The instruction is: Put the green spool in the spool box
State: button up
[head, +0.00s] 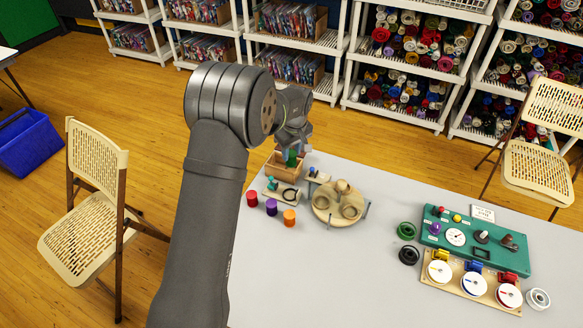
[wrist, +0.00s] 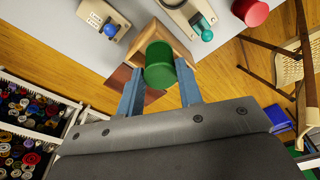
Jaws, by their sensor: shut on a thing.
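The green spool (wrist: 160,66) sits between the two blue fingers of my gripper (wrist: 161,84), which is shut on it. In the head view my gripper (head: 291,152) is at the far left end of the table, and the green spool (head: 291,161) shows below it. The wooden spool box (head: 281,174) is directly under or around the spool; I cannot tell whether the spool is above the rim or partly inside. In the wrist view part of the box (wrist: 177,48) shows behind the spool, and much of its inside is hidden.
A red spool (head: 252,198), a purple spool (head: 271,206) and an orange spool (head: 289,217) stand near the box. A round wooden holder (head: 325,213) is to the right. A green panel (head: 470,262) and white reels (head: 473,283) lie farther right. The middle of the grey table (head: 330,270) is clear.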

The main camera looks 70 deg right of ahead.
aim_at(291, 150)
jog(key=shift+w+d+f, duration=0.4)
jog(key=shift+d+f, duration=0.35)
jog(key=shift+d, duration=0.05)
jog(key=shift+w+d+f, duration=0.35)
jog(key=shift+d+f, duration=0.35)
jog(key=shift+d, duration=0.05)
jog(key=shift+f, duration=0.4)
jog(key=shift+f, duration=1.75)
jog(key=o, duration=0.9)
